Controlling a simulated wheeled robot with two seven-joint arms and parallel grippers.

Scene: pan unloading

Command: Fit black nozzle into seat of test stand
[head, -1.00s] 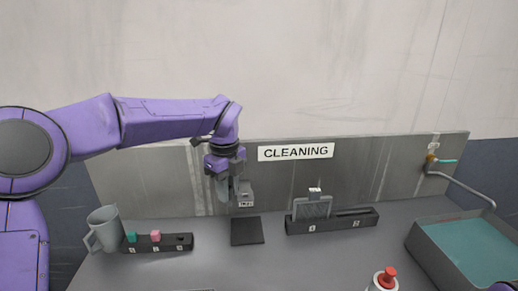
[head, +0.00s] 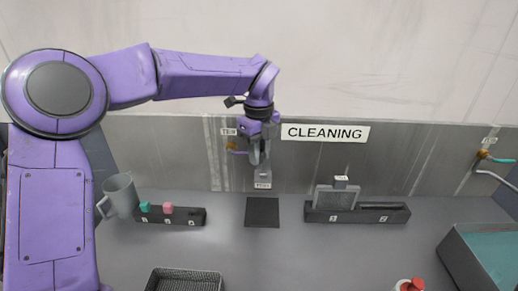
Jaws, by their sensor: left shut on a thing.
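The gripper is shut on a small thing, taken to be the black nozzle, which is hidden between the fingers. My right gripper is not in view.
A black mat (head: 262,218) lies in front of the stand. A grey mug (head: 119,194) is at left, a wire basket (head: 184,280) at the front. A dark holder (head: 384,214) bears a grey plate (head: 337,199). A red-capped bottle (head: 411,286) and a basin (head: 459,251) are at right.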

